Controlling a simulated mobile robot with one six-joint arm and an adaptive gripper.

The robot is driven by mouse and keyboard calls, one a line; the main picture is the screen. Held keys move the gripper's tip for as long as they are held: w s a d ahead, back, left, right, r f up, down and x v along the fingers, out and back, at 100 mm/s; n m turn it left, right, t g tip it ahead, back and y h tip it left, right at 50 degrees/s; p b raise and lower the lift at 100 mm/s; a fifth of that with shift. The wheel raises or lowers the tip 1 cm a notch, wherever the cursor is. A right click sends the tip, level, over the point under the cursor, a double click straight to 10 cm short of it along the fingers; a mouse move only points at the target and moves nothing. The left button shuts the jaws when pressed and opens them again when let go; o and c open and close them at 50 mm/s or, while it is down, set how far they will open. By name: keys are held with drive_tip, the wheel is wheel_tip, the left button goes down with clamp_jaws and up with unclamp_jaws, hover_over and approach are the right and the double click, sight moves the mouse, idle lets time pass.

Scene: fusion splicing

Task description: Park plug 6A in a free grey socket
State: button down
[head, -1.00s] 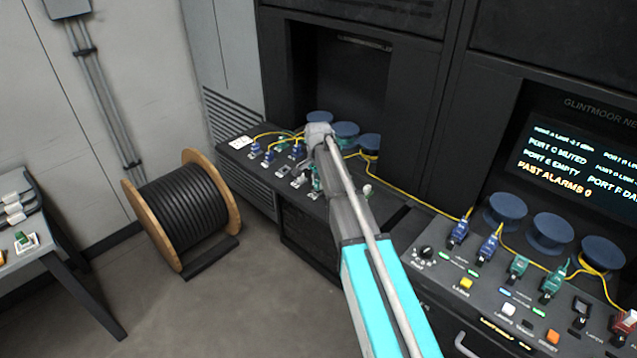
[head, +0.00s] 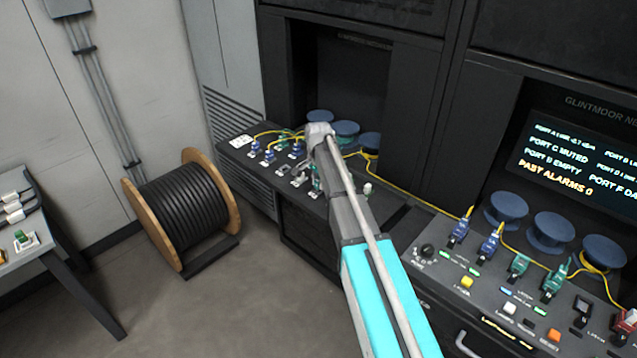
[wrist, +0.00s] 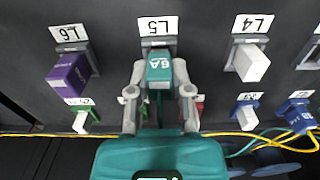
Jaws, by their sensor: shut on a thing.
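Plug 6A (wrist: 159,73), a teal-green block with an upside-down white "6A", is between the two fingers of my gripper (wrist: 159,84) in the wrist view. My gripper is shut on it. The plug's far end meets the grey socket (wrist: 157,45) under the label L5 (wrist: 158,26). I cannot tell how deep it sits. A purple plug (wrist: 69,72) is at the L6 socket on the left, and a white plug (wrist: 252,63) is at L4 on the right. In the head view my arm hides most of the gripper and the plug.
A smaller green plug (wrist: 82,121) and blue plugs (wrist: 299,113) stand close to my fingers, with a yellow cable (wrist: 215,134) running past. In the head view, blue spools (head: 345,131) stand behind the panel. A cable drum (head: 183,210) stands on the floor at left.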

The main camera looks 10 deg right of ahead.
drive_tip(key=shift+f, duration=0.3)
drive_tip(key=shift+c, duration=2.3)
unclamp_jaws()
drive_tip(key=shift+r, duration=0.1)
drive_tip(key=shift+r, duration=0.1)
